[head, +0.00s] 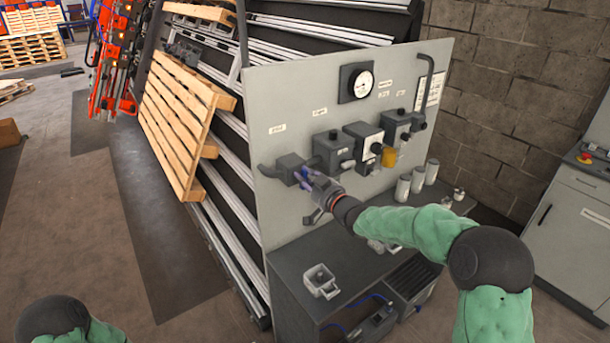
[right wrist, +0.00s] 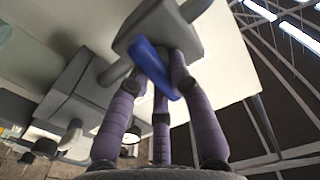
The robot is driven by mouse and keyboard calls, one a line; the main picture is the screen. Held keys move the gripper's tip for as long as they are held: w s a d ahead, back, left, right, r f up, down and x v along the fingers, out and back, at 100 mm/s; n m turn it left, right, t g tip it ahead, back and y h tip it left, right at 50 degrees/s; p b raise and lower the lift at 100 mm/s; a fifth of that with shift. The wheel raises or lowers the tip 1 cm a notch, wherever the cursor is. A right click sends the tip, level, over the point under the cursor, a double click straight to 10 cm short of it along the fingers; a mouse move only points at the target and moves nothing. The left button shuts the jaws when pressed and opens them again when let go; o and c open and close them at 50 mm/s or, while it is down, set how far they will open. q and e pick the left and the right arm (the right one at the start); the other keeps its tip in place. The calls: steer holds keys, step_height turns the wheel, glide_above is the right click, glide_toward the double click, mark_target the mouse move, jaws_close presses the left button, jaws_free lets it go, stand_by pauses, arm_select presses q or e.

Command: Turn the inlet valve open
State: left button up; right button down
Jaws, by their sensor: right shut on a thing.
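The inlet valve (head: 288,165) is the leftmost grey block on the upright panel, with a pipe stub on its left side. In the right wrist view the valve body (right wrist: 150,28) is at the top, and its blue lever handle (right wrist: 152,66) lies diagonally across its front. My right gripper (head: 306,176) is at the valve, its fingers closed around the blue handle. In the head view the fingers hide most of the handle. In the right wrist view the purple fingers of the gripper (right wrist: 161,82) touch the handle from both sides. My left gripper is out of the frames.
The grey panel (head: 270,205) also carries a gauge (head: 357,83), several grey units and a yellow part (head: 389,156). Below is a dark bench with a small grey container (head: 320,282). A wooden pallet (head: 180,120) leans on the rack at left. A cabinet (head: 572,215) stands right.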

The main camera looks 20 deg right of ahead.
steer(key=m+p, duration=0.2)
steer(key=m, duration=0.1)
steer(key=shift+d+m, duration=0.15)
steer(key=shift+m, duration=0.15)
steer(key=shift+w+d+f+m+p, duration=0.1)
steer(key=shift+f+m+p, duration=0.15)
steer(key=shift+m+p, duration=1.3)
steer(key=shift+s+a+f+m+p, duration=0.1)
steer(key=shift+f+m+p, duration=0.15)
steer(key=shift+m, duration=2.45)
steer(key=shift+w+d+f+m+p, duration=0.15)
steer(key=shift+m+p, duration=0.8)
steer(key=shift+m, duration=1.2)
steer(key=shift+f, duration=0.1)
steer(key=c, duration=1.1)
jaws_free()
